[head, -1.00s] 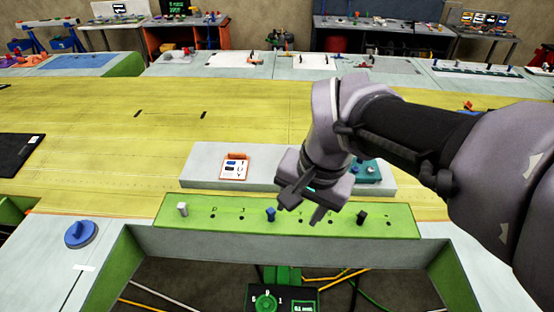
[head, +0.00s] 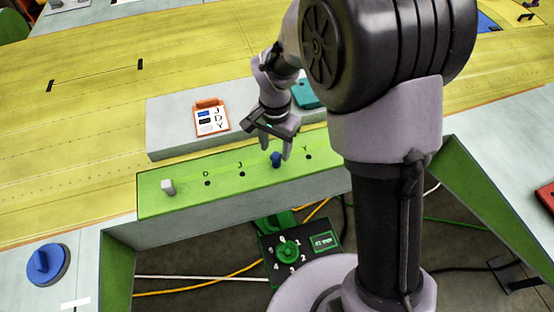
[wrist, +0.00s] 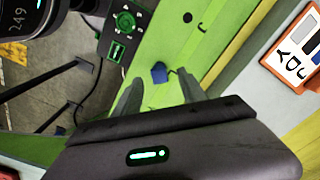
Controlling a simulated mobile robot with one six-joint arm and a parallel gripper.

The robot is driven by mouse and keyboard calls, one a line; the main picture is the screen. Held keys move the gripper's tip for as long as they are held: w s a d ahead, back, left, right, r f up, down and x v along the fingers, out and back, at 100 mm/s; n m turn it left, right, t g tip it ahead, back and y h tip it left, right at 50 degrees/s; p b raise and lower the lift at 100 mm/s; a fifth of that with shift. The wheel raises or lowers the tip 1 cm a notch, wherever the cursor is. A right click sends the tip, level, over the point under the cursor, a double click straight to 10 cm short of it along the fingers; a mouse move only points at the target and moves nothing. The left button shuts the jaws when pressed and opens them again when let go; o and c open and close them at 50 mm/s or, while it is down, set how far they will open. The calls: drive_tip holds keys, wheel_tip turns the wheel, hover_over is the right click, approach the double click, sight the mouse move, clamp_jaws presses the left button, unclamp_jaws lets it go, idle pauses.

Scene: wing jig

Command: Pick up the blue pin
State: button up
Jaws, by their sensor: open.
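The blue pin (head: 276,159) stands in the green strip (head: 222,182), to the right of the hole marked J. My gripper (head: 276,150) is over it, fingers pointing down, open. In the wrist view the blue pin (wrist: 159,72) shows between the two spread fingertips of my gripper (wrist: 159,82), near their ends. Nothing is held. I cannot tell whether a finger touches the pin.
A white pin (head: 168,186) stands at the strip's left end. Behind it, a grey block (head: 165,135) bears an orange-framed card (head: 211,118) and a teal item (head: 305,94). A dial box (head: 288,253) sits below. A blue knob (head: 46,264) is at lower left.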

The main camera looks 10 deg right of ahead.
sight(276, 155)
wheel_tip(276, 155, down, 5)
drive_tip(key=shift+d+r+b, duration=0.1)
drive_tip(key=shift+b, duration=0.2)
drive_tip(key=shift+r, duration=0.1)
drive_tip(key=shift+c, duration=0.9)
clamp_jaws()
drive_tip(key=shift+r, duration=0.5)
wheel_tip(276, 155, up, 3)
drive_tip(key=shift+f+p, duration=0.2)
drive_tip(key=shift+p, duration=0.15)
drive_tip(key=s+d+r, duration=0.1)
drive_tip(key=s+d, duration=0.9)
drive_tip(key=s, duration=0.2)
drive_tip(key=shift+d+r, duration=0.2)
drive_tip(key=shift+d, duration=0.1)
